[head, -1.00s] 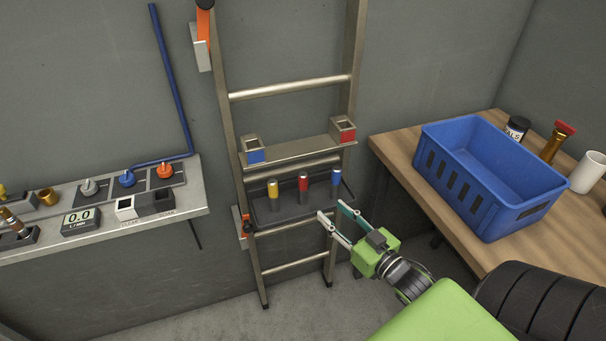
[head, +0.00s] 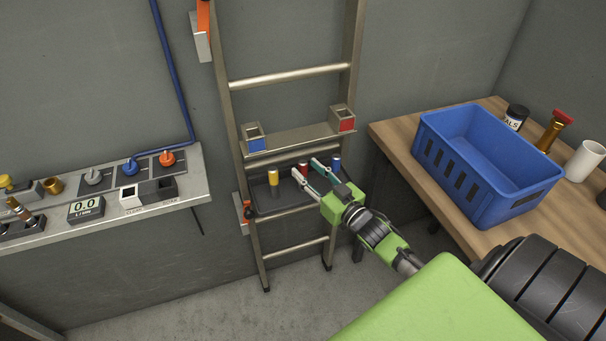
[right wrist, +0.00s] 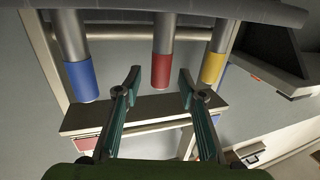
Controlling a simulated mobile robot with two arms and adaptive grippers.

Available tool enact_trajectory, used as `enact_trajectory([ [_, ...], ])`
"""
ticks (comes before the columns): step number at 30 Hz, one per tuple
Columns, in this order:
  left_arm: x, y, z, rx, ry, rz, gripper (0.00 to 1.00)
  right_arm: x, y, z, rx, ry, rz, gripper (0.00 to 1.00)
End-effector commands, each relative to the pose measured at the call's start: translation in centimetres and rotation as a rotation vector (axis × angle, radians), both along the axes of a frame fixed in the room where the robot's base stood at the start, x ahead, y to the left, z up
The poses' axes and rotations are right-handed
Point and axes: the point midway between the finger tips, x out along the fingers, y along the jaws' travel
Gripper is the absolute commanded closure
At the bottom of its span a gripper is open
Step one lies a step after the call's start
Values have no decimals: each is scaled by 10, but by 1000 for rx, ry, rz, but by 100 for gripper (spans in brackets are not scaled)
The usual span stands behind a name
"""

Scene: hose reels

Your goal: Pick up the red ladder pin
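The red ladder pin (head: 303,169) stands upright in the dark tray (head: 258,199) on the ladder, between the yellow pin (head: 272,181) and the blue pin (head: 336,164). My right gripper (head: 307,167) is open and reaches it from the front right, partly hiding it. In the right wrist view the picture is upside down; the red pin (right wrist: 161,70) lies between the open fingertips (right wrist: 160,76), with a gap on each side. I cannot tell how far it reaches between the fingers. My left gripper is not in view.
Above the tray, a ladder shelf carries a blue-marked socket (head: 255,138) and a red-marked socket (head: 343,118). A blue crate (head: 480,182) stands on the wooden table (head: 397,150) at right. A grey shelf with valves (head: 190,190) is at left.

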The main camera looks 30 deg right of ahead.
Motion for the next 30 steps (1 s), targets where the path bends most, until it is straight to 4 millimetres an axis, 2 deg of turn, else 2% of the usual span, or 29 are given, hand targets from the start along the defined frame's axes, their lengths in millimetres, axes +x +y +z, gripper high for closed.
enact_trajectory([
  [1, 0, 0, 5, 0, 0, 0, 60, 8, 1, 6, 1, -2, -1, 63],
  [6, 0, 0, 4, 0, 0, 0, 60, 24, 2, 2, 1, 0, 0, 63],
  [14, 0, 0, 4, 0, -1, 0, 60, 26, 2, 1, 1, 1, -1, 63],
  [15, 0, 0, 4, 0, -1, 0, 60, 26, 2, 1, 1, 1, -1, 68],
  [18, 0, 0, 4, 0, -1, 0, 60, 26, 2, 1, 1, 1, -1, 94],
  [19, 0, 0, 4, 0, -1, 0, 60, 26, 2, 1, 1, 1, 0, 100],
  [30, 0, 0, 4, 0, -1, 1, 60, 26, 2, 3, 1, -1, 0, 100],
])
